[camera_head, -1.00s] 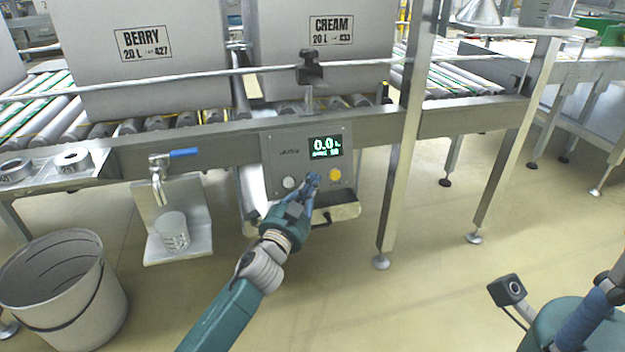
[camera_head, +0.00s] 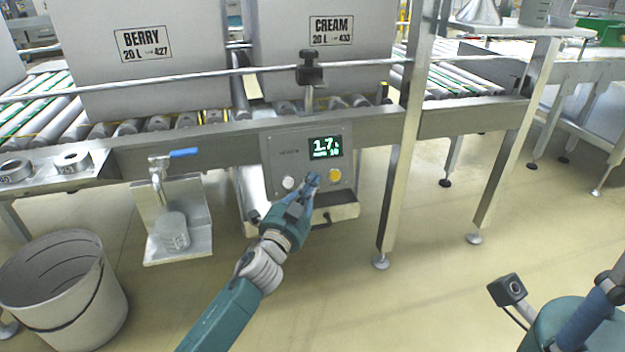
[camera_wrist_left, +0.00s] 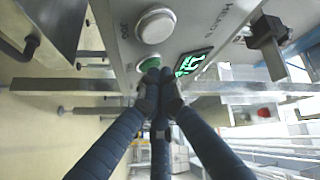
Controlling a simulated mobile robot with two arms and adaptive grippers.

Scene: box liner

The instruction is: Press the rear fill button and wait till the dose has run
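The grey control panel (camera_head: 277,160) hangs on the conveyor's front rail. Its lit display (camera_head: 325,147) reads about 1.7. A white button (camera_head: 289,183) and a yellow button (camera_head: 335,175) show on either side of my left gripper (camera_head: 312,181). In the left wrist view the closed fingertips (camera_wrist_left: 155,80) are at a green button (camera_wrist_left: 150,63), partly covering it; contact looks likely but its depth cannot be told. A large pale button (camera_wrist_left: 155,26) is beside it. My right gripper (camera_head: 590,315) shows only partly at the lower right; its fingertips are outside the picture.
Boxes marked BERRY (camera_head: 150,60) and CREAM (camera_head: 320,60) stand on the roller conveyor. A blue-handled tap (camera_head: 172,155) is above a clear cup (camera_head: 173,232) on a small shelf. A grey bucket (camera_head: 60,290) stands at lower left. A steel post (camera_head: 400,170) rises right of the panel.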

